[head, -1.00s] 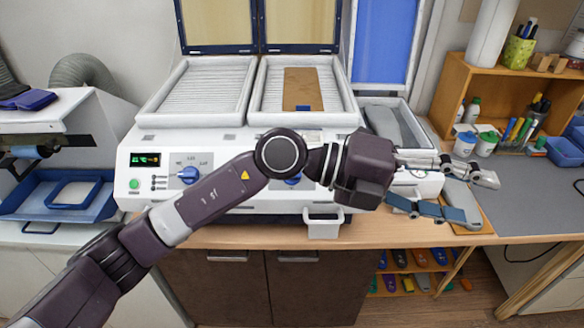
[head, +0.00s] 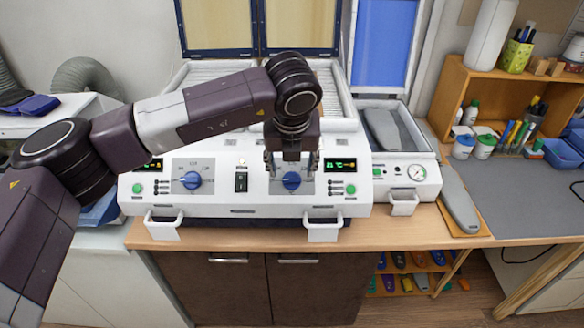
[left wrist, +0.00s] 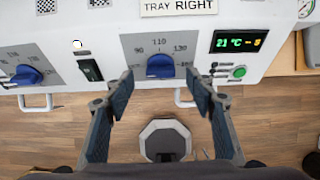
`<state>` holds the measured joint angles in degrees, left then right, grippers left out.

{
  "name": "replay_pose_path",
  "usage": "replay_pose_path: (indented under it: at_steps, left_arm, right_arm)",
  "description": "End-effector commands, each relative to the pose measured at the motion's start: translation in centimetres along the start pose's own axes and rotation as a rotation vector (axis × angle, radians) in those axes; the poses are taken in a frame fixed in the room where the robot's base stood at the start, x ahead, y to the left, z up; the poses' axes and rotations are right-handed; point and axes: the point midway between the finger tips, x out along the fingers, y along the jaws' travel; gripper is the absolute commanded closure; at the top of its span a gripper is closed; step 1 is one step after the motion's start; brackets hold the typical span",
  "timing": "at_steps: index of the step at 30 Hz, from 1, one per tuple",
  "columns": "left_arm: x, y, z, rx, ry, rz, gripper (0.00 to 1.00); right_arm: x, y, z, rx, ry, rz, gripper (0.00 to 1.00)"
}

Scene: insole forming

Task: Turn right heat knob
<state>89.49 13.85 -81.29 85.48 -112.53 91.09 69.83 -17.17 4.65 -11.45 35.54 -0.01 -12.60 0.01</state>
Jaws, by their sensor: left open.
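The right heat knob (head: 291,181) is blue and sits on the white front panel of the machine. In the left wrist view the knob (left wrist: 160,66) is under the label "TRAY RIGHT", inside a grey dial with numbers. My left gripper (head: 291,168) is open in front of the panel, its two fingers spread to either side of the knob. In the left wrist view the gripper's fingertips (left wrist: 161,86) show left and right of the knob, with gaps between; no contact is visible. My right gripper is not in view.
The left knob (head: 191,180) and a black switch (head: 241,182) are on the same panel. A display (head: 339,164) and green button (head: 350,189) are right of the right knob. White handles (head: 323,231) stick out below. A pressure gauge (head: 417,172) is farther right.

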Motion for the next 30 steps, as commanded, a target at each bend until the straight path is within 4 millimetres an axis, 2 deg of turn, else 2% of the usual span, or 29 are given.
replay_pose_path:
  at_steps: [1,8,17,28,30]
  left_arm:
    - [0.5,0.0,0.0,0.001,0.003,0.002,0.49]
    - [3.0,-0.1,0.0,0.001,0.002,-0.001,0.49]
    - [3.4,-0.1,-0.1,0.002,0.000,-0.002,0.49]
    - [3.4,-0.1,-0.1,0.002,0.001,-0.002,0.90]
    - [3.4,-0.1,-0.1,0.002,0.000,-0.002,0.91]
  right_arm:
    - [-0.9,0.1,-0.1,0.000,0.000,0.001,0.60]
    - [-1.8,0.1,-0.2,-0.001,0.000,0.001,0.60]
    - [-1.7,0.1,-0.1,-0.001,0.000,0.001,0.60]
    - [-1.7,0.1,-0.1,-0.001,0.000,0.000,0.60]
    - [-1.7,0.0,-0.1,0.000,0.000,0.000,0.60]
